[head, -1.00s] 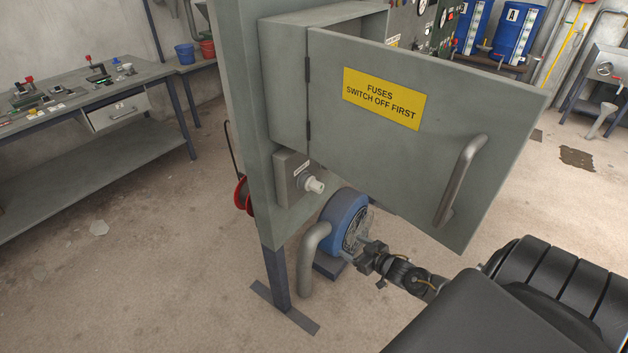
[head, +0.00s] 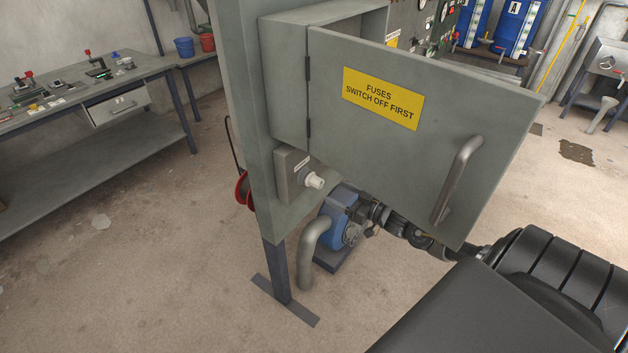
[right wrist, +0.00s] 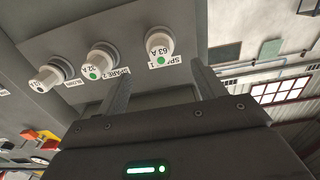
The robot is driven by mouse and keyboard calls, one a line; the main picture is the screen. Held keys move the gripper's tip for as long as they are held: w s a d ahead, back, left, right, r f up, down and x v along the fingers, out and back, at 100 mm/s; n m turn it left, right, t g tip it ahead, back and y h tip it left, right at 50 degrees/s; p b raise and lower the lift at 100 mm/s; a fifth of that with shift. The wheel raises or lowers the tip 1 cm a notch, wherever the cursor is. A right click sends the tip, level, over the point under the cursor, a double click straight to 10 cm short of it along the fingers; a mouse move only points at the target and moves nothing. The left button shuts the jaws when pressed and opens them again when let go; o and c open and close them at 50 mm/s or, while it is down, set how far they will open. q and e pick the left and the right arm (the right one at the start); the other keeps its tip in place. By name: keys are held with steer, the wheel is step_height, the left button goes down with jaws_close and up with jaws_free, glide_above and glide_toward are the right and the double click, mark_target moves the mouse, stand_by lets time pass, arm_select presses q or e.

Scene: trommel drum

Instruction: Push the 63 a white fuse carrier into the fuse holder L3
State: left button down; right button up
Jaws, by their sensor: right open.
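The 63 A white fuse carrier (right wrist: 160,42) shows in the right wrist view, seated in a grey panel, with a green dot and a tag that seems to read spare 1. My right gripper (right wrist: 160,74) is open and empty, its two fingers pointing towards this carrier and apart from it. In the head view my right gripper (head: 353,207) is low beside the cabinet door's lower edge, in front of the blue pump, with its fingertips hard to make out. I cannot make out a fuse holder marked L3 in either view. My left gripper is not in view.
A 32 A white carrier (right wrist: 103,62) and one tagged blown (right wrist: 50,75) sit left of it. The fuse cabinet door (head: 390,170) stands open, with a bar handle (head: 458,180). A white knob (head: 315,181) sticks out below the cabinet. A blue pump (head: 338,222) stands on the floor.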

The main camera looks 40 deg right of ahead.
mark_target(321, 185)
steer(key=b+x, duration=0.3)
steer(key=x, duration=0.3)
steer(key=shift+w, duration=0.2)
steer(key=shift+b+x, duration=0.35)
steer(key=shift+x, duration=0.8)
steer(key=shift+p, duration=0.4)
steer(key=c, duration=1.3)
steer(key=shift+s, duration=0.2)
steer(key=shift+p+v, duration=1.6)
steer(key=shift+v, duration=1.2)
